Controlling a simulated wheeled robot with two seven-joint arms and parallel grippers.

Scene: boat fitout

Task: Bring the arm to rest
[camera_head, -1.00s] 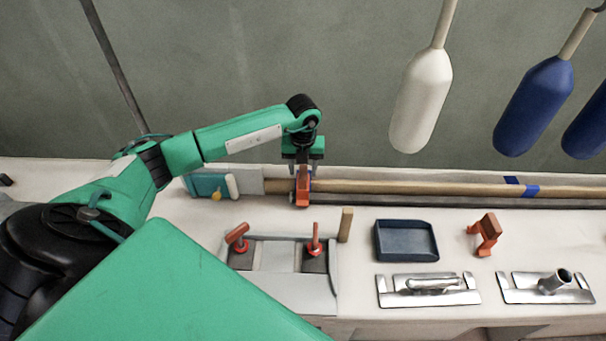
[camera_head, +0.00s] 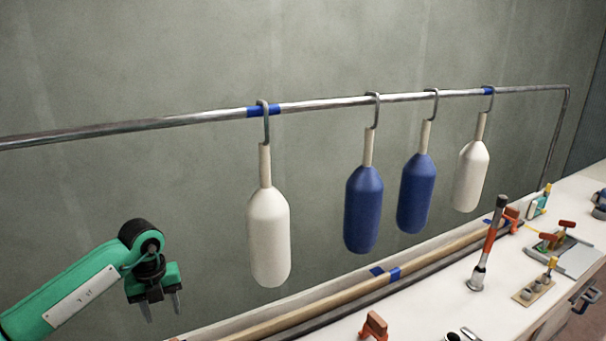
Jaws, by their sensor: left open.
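My left arm comes in from the lower left in the head view. Its green and black left gripper (camera_head: 162,306) points down with its two fingers apart and nothing between them. It hangs in front of the grey wall, left of the nearest white fender (camera_head: 268,235), and apart from it. My right gripper is not in view.
A metal rail (camera_head: 200,117) crosses the wall. Blue fenders (camera_head: 363,210) (camera_head: 415,195) and another white fender (camera_head: 470,178) hang from it on hooks. A wooden pole (camera_head: 340,297) lies along the bench back. An orange clamp (camera_head: 374,325) and an upright orange-handled tool (camera_head: 487,245) stand on the bench (camera_head: 425,300).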

